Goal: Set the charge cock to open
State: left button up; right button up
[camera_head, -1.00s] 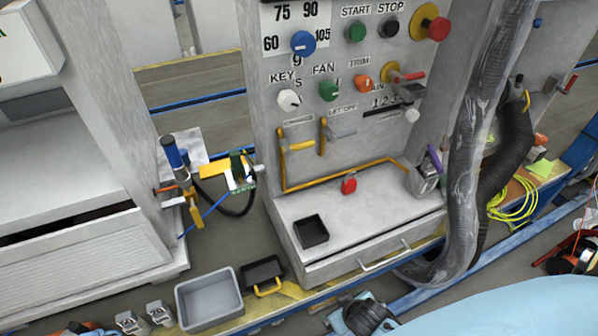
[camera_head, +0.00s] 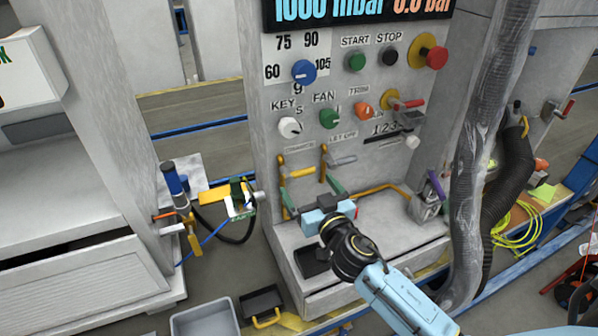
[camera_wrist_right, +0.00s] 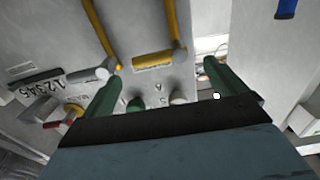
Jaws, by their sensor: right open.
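The charge cock has a yellow lever (camera_head: 299,172), pointing right from a yellow upright on the grey panel, under a small label that seems to read CHARGE. To its right, the let-off cock has a grey lever (camera_head: 343,160). My right gripper (camera_head: 310,191), with green fingers, is open and empty just below the yellow lever in the head view. In the right wrist view, the yellow lever (camera_wrist_right: 153,60) appears in the gap between the open fingertips (camera_wrist_right: 162,72); no contact shows. The grey lever (camera_wrist_right: 92,75) is beside the left finger there. My left gripper is out of view.
Knobs and buttons, such as the green fan knob (camera_head: 330,118), sit above the levers. A yellow pipe (camera_head: 385,188) runs along the panel's foot. A black tray (camera_head: 312,262) lies on the ledge beside my arm. A thick hose (camera_head: 478,150) hangs at the right.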

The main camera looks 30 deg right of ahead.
aim_at(301, 176)
jog(key=w, duration=0.6)
jog(key=shift+w+d, duration=0.2)
jog(key=shift+w, duration=0.05)
jog(key=c, duration=1.4)
